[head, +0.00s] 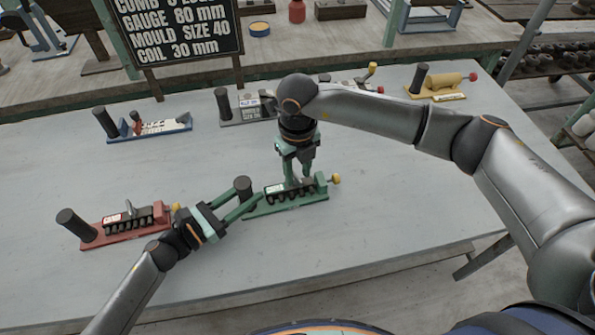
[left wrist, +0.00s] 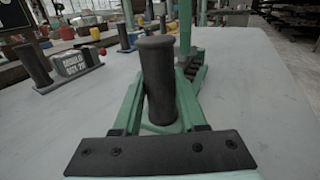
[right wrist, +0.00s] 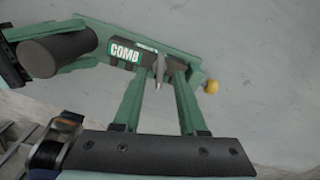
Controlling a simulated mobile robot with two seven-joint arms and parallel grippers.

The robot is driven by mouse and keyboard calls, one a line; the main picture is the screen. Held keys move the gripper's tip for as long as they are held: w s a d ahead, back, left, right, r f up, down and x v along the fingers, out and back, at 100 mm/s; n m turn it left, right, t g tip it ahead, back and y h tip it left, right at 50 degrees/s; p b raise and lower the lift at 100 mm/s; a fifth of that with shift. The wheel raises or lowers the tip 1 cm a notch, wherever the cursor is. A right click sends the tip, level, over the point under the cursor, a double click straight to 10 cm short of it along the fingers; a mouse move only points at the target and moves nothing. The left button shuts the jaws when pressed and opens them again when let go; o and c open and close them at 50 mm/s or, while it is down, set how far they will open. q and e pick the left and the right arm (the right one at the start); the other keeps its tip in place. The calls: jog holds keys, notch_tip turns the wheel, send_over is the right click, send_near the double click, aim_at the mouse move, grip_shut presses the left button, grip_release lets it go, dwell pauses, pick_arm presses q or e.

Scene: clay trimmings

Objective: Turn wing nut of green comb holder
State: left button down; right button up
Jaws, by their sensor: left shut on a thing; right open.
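The green comb holder (head: 290,204) lies on the grey table, with a row of dark teeth and a yellow knob (head: 336,178) at its right end. My left gripper (head: 243,202) is shut on its upright dark cylinder handle (left wrist: 158,75). The handle also shows in the right wrist view (right wrist: 58,55). My right gripper (head: 298,179) points down over the holder and is open. In the right wrist view, the small grey wing nut (right wrist: 160,69) sits beside the COMB label (right wrist: 125,54), between the open fingers. Whether either finger touches it I cannot tell.
A red holder (head: 120,228) stands to the left. Blue (head: 150,132), grey (head: 245,108) and yellow (head: 440,85) holders stand along the back, below a dark sign (head: 180,30). The table is clear in front and to the right of the green holder.

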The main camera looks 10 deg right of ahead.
jog(key=shift+f, duration=0.3)
grip_shut()
dwell(0.5)
